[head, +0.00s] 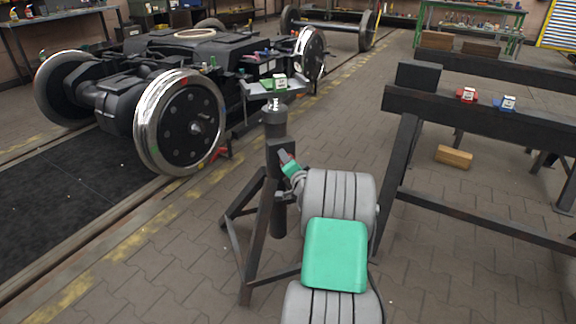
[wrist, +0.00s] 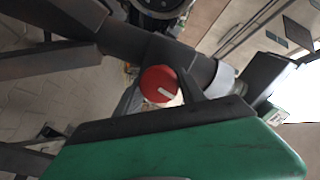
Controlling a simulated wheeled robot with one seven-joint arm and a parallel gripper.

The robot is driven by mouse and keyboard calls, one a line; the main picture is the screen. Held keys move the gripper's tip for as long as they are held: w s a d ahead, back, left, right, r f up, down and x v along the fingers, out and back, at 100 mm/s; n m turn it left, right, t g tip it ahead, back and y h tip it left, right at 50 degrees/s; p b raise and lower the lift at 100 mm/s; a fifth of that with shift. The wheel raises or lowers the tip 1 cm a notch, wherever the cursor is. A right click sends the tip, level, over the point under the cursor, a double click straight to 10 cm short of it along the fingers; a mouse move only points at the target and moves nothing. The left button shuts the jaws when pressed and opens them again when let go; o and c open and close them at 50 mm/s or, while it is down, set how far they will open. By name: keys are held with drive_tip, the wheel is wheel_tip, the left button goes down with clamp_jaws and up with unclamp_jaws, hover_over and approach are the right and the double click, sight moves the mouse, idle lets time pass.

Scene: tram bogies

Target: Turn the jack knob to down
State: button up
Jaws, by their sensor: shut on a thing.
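The jack (head: 276,118) is a dark upright post on splayed legs in the middle of the head view. In the wrist view its dark column (wrist: 140,42) runs slanting across the picture. The jack knob (wrist: 158,84) is round and red, with a short white mark slanting toward the lower right of the wrist view. My gripper (head: 284,157) is at the side of the post in the head view, where the knob is hidden. In the wrist view my gripper (wrist: 160,92) has a finger on each side of the knob and is shut on it.
The bogie (head: 150,75) with shiny wheels stands at left. A dark trestle (head: 460,112) at right carries red and blue items. A wooden block (head: 453,157) lies on the floor.

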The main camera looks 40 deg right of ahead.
drive_tip(key=shift+f+n+b, duration=0.15)
drive_tip(key=shift+n+b, duration=0.15)
drive_tip(key=shift+n, duration=0.3)
drive_tip(key=o, duration=1.4)
drive_tip(key=shift+c, duration=0.2)
drive_tip(key=p+v, duration=0.2)
drive_tip(key=v, duration=0.6)
drive_tip(key=shift+w, duration=0.1)
